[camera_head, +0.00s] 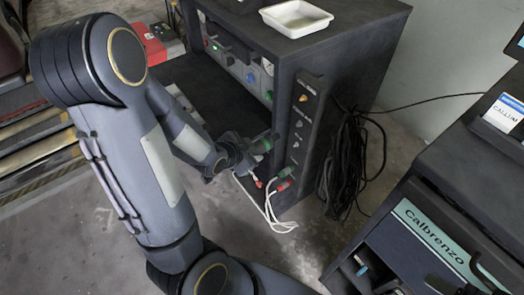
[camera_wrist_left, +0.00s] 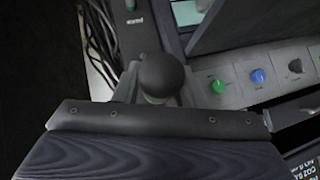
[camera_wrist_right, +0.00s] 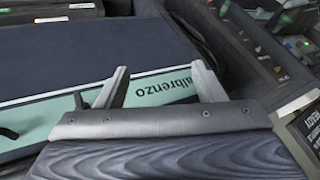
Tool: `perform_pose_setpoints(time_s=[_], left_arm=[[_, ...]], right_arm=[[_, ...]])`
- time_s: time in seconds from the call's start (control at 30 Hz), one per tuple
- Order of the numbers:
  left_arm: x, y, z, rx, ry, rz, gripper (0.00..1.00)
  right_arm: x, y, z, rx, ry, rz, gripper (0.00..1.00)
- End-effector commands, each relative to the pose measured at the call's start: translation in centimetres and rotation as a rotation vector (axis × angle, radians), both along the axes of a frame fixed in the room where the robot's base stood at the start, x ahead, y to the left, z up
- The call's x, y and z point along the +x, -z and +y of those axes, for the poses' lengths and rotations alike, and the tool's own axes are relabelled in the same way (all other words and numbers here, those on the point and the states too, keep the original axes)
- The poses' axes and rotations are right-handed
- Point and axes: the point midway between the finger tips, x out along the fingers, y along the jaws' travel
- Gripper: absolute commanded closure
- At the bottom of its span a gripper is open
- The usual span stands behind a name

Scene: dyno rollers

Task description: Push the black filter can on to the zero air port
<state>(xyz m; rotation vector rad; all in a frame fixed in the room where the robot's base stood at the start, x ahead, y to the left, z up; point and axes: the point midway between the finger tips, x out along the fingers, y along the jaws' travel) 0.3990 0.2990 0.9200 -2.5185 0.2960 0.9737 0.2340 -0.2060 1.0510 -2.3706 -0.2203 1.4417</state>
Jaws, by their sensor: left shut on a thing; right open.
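My left gripper (camera_head: 246,157) is beside the lower part of the port panel (camera_head: 308,115) on the dark cabinet. In the left wrist view its fingers (camera_wrist_left: 160,88) are shut around the round black filter can (camera_wrist_left: 163,72). A pale ring shows at the can's lower edge. In the head view the can is hard to make out behind the gripper. Fittings run down the panel, with a brass one (camera_head: 304,98) at the top. I cannot read which is the zero air port, or tell whether the can touches it. My right gripper (camera_wrist_right: 160,86) is open and empty, facing the Calbrenzo cart.
White hoses (camera_head: 272,212) with red ends hang below the panel near green and red fittings (camera_head: 284,186). A black cable bundle (camera_head: 344,160) hangs right of the panel. A white tray (camera_head: 296,18) sits on the cabinet. The Calbrenzo cart (camera_head: 432,235) stands at the lower right.

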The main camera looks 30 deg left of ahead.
Motion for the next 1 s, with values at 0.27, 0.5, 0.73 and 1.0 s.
perform_pose_setpoints(time_s=[0.27, 0.5, 0.73, 1.0], left_arm=[[0.0, -0.1, 0.3, 0.007, 0.034, -0.003, 0.86], [1.9, -0.2, -0.6, 0.007, 0.036, -0.004, 0.86], [4.0, -0.2, -1.4, 0.008, 0.035, -0.004, 0.86], [5.4, -0.2, -2.0, 0.007, 0.034, -0.003, 0.86]], right_arm=[[0.0, 0.0, 0.0, 0.0, 0.0, 0.0, 0.37], [0.0, -0.2, 0.0, 0.0, 0.0, 0.0, 0.37], [0.0, -0.6, 0.0, 0.0, 0.0, 0.0, 0.37], [0.0, -0.8, 0.0, 0.0, 0.0, 0.0, 0.37]])
